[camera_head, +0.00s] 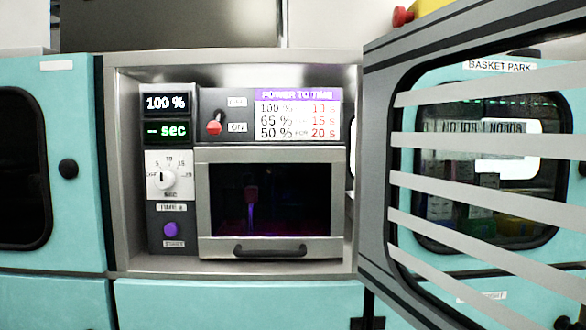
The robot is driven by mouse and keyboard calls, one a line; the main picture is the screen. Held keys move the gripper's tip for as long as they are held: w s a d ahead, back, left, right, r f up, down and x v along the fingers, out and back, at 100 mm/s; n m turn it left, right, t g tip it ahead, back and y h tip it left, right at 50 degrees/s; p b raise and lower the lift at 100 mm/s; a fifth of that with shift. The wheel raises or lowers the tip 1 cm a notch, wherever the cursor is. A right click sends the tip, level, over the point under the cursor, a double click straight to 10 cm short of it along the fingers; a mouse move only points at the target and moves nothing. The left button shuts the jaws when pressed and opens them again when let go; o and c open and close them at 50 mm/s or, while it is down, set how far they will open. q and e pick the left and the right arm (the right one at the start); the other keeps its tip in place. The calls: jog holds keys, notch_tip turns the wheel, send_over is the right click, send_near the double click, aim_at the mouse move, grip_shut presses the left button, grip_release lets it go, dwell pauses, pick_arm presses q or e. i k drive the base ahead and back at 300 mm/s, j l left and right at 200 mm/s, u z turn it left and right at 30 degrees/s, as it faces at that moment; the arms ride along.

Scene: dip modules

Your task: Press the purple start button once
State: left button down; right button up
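The purple start button (171,230) is on the lower left of the control panel, above a small "START" label. Above it is a white timer dial (167,180) marked in seconds. A red-tipped toggle switch (214,125) stands between the "OFF" and "ON" labels, its red tip low, near "ON". The displays read "100 %" (166,103) and "-- sec" (166,132). Neither of my grippers is in view, and nothing covers the button.
The chamber door (270,154) with its dark handle (270,251) is shut beside the panel. A grey-framed slatted door (376,200) stands open on the right. Teal cabinets (60,285) surround the recess. The space before the panel looks clear.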

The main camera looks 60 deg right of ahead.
aim_at(171, 229)
jog(key=z, duration=1.55)
